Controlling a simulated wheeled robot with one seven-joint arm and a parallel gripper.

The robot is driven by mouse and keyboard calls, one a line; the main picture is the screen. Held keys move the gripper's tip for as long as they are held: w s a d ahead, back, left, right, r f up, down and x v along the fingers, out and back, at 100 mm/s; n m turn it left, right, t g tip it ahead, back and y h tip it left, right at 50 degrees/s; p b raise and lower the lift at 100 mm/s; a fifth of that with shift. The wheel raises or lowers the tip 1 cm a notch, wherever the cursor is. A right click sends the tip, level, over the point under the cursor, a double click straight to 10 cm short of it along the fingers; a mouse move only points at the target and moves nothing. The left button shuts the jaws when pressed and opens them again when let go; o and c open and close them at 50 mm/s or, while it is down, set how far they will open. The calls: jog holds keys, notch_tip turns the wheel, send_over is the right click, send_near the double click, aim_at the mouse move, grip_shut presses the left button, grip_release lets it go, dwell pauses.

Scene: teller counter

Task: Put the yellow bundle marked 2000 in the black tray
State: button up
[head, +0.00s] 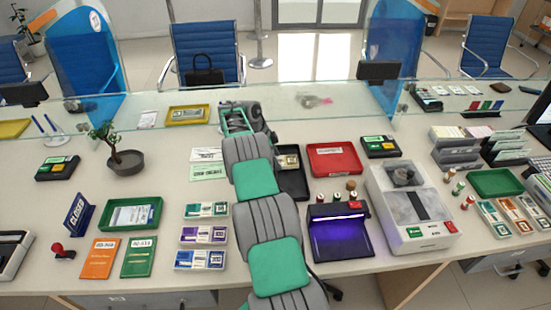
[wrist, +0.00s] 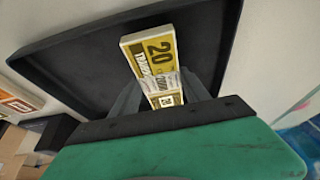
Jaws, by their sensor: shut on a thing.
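The yellow bundle (wrist: 148,52) is between the fingers of my gripper (wrist: 160,85) in the wrist view. A "20" and part of "2000" can be read on it. My gripper is shut on it. The black tray (wrist: 75,75) lies behind the bundle in that view; whether the bundle touches its floor I cannot tell. In the head view the black tray (head: 294,187) stands mid-counter, partly hidden by my arm, and a pale yellowish bundle (head: 288,161) shows within its outline. My fingers are hidden there.
A red tray (head: 335,159) stands right of the black tray. A lit purple device (head: 340,232) is in front, with small stamps (head: 337,197) between. Banknote bundles (head: 206,210) lie left of my arm. A glass screen (head: 300,102) runs behind.

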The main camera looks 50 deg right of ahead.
jog(key=shift+f, duration=0.55)
jog(key=o, duration=1.6)
